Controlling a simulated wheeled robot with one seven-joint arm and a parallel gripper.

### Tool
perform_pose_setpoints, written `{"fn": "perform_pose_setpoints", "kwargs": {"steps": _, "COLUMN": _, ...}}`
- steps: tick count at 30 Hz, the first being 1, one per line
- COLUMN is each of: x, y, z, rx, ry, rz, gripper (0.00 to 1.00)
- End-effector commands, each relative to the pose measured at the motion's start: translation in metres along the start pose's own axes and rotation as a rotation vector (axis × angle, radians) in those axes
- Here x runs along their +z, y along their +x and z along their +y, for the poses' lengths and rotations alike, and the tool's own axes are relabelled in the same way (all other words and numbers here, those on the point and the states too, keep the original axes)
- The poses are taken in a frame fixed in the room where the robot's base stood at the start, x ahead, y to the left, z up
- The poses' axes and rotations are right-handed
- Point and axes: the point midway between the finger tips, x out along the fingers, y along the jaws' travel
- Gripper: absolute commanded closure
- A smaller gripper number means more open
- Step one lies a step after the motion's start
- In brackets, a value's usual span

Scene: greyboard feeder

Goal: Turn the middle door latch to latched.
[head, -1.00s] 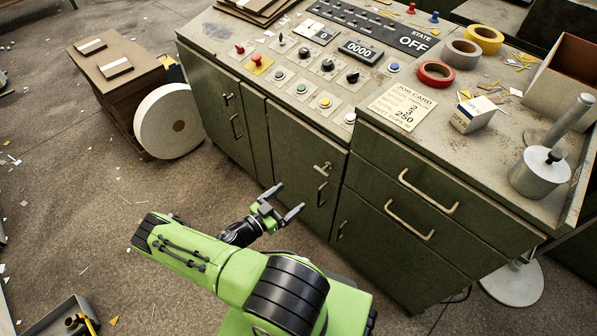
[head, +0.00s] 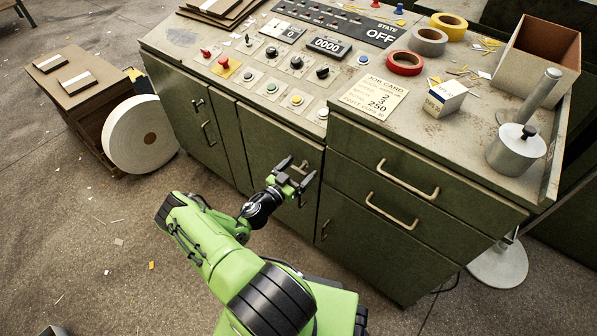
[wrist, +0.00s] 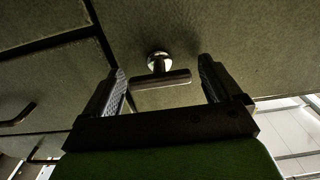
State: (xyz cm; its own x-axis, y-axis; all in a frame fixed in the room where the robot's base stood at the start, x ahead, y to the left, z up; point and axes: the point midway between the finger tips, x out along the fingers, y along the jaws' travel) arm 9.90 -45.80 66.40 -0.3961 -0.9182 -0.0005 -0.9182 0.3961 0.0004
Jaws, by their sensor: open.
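The middle door (head: 262,150) is a dark green panel on the front of the cabinet. Its latch shows in the wrist view as a metal T-handle (wrist: 160,80) on a round boss, with its bar lying nearly level in that picture. In the head view my gripper mostly covers the latch. My gripper (head: 297,172) is open in front of the door's upper part. In the wrist view the two fingers of my gripper (wrist: 160,87) stand on either side of the latch bar, with a gap at each end. I cannot tell how far the fingertips reach past the bar.
The left door has its own latch (head: 198,103) and handle (head: 208,133). Drawers with bar handles (head: 408,180) are to the right. The control panel with several buttons and knobs, the job card (head: 375,96) and tape rolls (head: 404,63) are on top. A paper roll (head: 140,135) stands left.

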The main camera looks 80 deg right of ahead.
Motion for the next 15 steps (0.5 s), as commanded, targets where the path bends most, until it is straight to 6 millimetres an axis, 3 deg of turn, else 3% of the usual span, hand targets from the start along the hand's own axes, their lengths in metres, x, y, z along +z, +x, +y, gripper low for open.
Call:
{"fn": "perform_pose_setpoints", "kwargs": {"steps": 5, "x": -0.0006, "y": 0.0000, "z": -0.0002, "rx": 0.000, "ry": 0.000, "rz": 0.000, "gripper": 0.08}}
{"fn": "perform_pose_setpoints", "kwargs": {"steps": 15, "x": -0.0006, "y": -0.0004, "z": -0.0001, "rx": 0.001, "ry": 0.000, "rz": 0.000, "gripper": 0.59}}
